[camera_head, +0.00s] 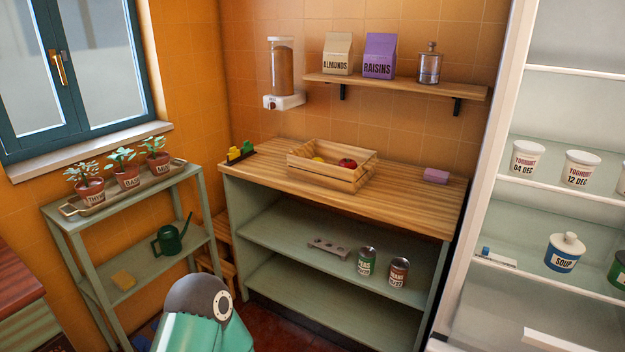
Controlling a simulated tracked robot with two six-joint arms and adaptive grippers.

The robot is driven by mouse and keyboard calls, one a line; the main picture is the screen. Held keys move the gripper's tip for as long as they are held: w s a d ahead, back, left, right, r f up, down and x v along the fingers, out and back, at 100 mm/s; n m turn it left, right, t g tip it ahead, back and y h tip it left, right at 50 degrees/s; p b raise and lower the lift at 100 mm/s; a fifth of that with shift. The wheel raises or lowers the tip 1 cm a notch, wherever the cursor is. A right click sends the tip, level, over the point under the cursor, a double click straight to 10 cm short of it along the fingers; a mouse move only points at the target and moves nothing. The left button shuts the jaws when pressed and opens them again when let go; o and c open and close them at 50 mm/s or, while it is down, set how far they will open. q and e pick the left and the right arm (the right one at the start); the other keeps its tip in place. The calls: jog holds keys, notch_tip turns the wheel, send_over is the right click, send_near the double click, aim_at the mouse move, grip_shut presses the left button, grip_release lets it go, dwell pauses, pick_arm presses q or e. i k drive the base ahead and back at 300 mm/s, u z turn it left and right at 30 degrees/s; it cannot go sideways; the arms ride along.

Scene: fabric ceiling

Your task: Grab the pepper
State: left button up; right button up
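A metal and glass mill (429,63) with a knob on top stands upright at the right of the wooden wall shelf (400,84); it looks like a pepper mill, but no label can be read. In the wooden crate (318,180) on the counter lie a round red item (347,163) and a yellow one, partly hidden by the crate; I cannot tell if either is a pepper. Part of my teal and grey arm shows at the bottom, in front of the cabinet. Neither gripper is in view.
An almonds bag (338,54) and a purple raisins bag (380,56) stand left of the mill. The counter (400,205) is mostly clear. Peas and beans cans sit on its lower shelf. A fridge with yoghurt tubs (526,160) is at right, a plant rack (62,228) at left.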

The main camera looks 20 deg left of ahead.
aim_at(346, 163)
jog(key=u, duration=0.3)
jog(key=k, duration=0.7)
jog(key=u, duration=0.75)
jog(key=i, duration=2.2)
jog(key=z, duration=0.25)
